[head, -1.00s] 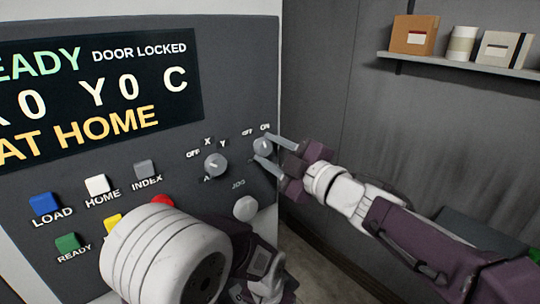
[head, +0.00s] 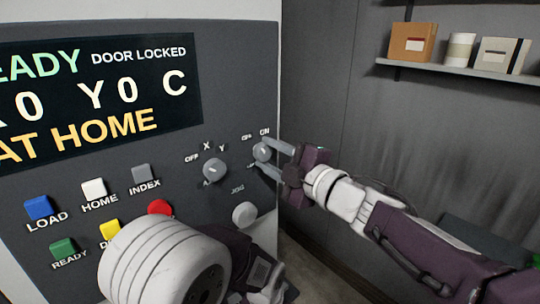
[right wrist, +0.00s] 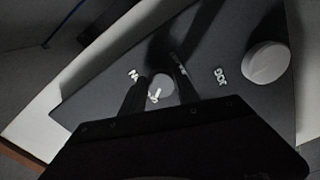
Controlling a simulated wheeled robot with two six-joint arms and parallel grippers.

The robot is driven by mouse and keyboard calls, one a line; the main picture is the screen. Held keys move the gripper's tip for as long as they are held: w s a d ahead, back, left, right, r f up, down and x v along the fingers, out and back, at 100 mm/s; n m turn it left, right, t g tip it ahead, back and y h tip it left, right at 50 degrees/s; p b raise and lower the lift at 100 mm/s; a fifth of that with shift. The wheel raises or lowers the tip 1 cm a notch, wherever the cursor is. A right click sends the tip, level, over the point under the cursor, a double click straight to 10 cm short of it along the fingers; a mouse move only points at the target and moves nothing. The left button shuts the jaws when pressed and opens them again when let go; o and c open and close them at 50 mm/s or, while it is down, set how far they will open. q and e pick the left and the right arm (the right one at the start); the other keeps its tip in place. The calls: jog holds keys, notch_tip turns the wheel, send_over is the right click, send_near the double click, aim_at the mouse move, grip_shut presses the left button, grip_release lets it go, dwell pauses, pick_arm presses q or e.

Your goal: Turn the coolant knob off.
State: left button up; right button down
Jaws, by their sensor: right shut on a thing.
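The small round grey knob (head: 263,151) at the right edge of the panel has OFF at its upper left and ON above it. The label below it is mostly hidden, so I cannot read its name. My right gripper (head: 264,154) is shut on this knob, one finger above and one below. In the right wrist view the knob (right wrist: 161,88) sits between the dark fingers, with a pale pointer mark. I cannot tell which label the pointer meets. An arm link of mine covers the lower panel; my left gripper is not visible.
A second knob (head: 214,170) marked OFF, X and Y is to the left. A white round jog control (head: 245,213) lies below. Coloured buttons, including a red one (head: 160,208), and a display (head: 95,85) are further left. A shelf (head: 460,69) hangs on the right wall.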

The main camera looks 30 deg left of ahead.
jog(key=c, duration=0.9)
grip_release()
jog(key=shift+s+d, duration=0.15)
jog(key=shift+d, duration=0.2)
jog(key=b+v, duration=0.1)
jog(key=v, duration=0.7)
jog(key=shift+d, duration=0.1)
